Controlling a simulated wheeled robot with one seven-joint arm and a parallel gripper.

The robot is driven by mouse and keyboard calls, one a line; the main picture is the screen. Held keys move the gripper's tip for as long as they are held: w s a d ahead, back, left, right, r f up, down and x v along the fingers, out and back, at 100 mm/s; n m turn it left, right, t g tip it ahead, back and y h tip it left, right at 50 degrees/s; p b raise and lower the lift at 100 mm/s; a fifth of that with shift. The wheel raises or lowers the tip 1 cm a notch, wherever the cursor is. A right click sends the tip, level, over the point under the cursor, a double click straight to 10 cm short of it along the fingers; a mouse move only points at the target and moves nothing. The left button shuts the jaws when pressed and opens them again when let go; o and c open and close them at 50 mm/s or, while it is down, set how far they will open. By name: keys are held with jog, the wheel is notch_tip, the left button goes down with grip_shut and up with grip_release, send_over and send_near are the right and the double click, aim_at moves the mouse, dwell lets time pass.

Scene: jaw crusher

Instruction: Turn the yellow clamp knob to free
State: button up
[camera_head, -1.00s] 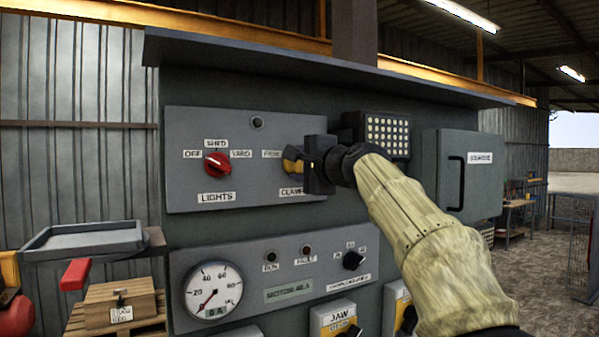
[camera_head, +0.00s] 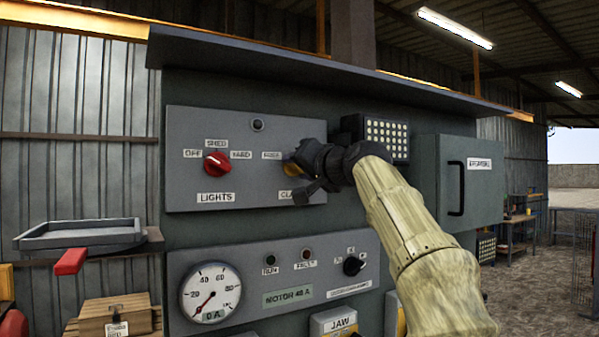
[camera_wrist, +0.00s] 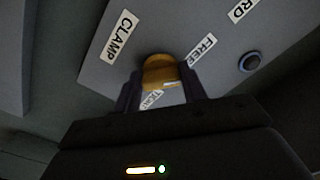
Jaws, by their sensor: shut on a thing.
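The yellow clamp knob (camera_head: 289,169) is at the right of the upper grey panel, mostly hidden behind my gripper (camera_head: 303,170). The wrist view shows the yellow knob (camera_wrist: 158,70) between the two dark fingers of my gripper (camera_wrist: 160,84), which is shut on it. A pale mark shows on the knob's edge. The FREE label (camera_wrist: 201,48) is up and right of the knob in the wrist view. The CLAMP label (camera_wrist: 122,35) is up and left. Another label (camera_wrist: 152,98) between the fingers is partly covered. Which label the knob points at is unclear.
The red lights knob (camera_head: 217,163) sits left on the same panel. A lamp grid (camera_head: 387,137) and a grey box with a black handle (camera_head: 456,188) are close to my arm on the right. A ledge (camera_head: 320,62) overhangs the panel. A motor panel (camera_head: 275,300) lies below.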

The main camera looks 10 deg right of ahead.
jog(key=shift+w+f+n, duration=0.1)
jog(key=shift+f+n, duration=0.15)
jog(key=shift+n, duration=0.65)
jog(key=o, duration=1)
jog(key=shift+r, duration=0.1)
jog(key=b+v, duration=0.8)
jog(key=v, duration=0.9)
jog(key=shift+s+r, duration=0.1)
jog(key=shift+s, duration=0.15)
jog(key=shift+w+d, duration=0.1)
